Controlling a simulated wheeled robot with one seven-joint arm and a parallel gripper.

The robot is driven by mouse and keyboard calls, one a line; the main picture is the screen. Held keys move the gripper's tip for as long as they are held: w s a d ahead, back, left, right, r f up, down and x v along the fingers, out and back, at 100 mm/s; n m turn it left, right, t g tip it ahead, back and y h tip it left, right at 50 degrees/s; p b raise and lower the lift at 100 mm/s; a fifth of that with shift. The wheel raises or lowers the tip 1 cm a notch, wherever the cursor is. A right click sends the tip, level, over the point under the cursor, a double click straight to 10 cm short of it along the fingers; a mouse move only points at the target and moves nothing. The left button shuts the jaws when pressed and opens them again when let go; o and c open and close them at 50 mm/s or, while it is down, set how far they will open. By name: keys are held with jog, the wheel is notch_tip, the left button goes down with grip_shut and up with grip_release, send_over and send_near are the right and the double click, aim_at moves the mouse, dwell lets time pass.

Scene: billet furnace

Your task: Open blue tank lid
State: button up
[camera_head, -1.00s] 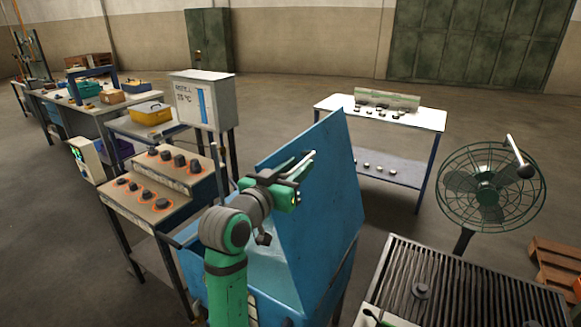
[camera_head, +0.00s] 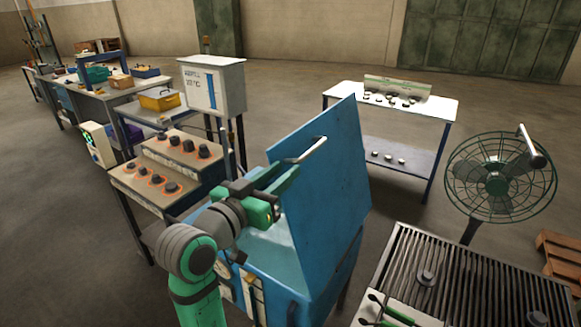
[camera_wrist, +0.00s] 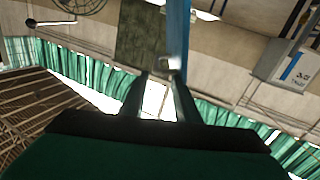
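The blue tank (camera_head: 268,287) stands in front of me, with its blue lid (camera_head: 325,190) raised steeply and the inside of the tank showing. The lid's pale bar handle (camera_head: 312,150) sticks out from its face toward my gripper. My gripper (camera_head: 279,178) is just left of the lid, a little below and to the left of the handle. In the wrist view my gripper (camera_wrist: 163,84) has its two fingers apart with nothing between them. The lid shows edge-on there as a narrow blue strip (camera_wrist: 178,35) beyond the fingertips.
A control desk with black knobs (camera_head: 165,165) and a grey cabinet (camera_head: 212,85) stand left of the tank. A fan (camera_head: 497,180) and a ribbed grate (camera_head: 450,275) are at the right. A white table (camera_head: 430,106) stands behind the lid. Floor lies open between them.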

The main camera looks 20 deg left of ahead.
jog(key=shift+s+a, duration=0.15)
jog(key=shift+a, duration=0.05)
jog(key=v, duration=1.2)
jog(key=shift+s, duration=0.2)
dwell(1.1)
jog(key=shift+d, duration=0.1)
dwell(0.4)
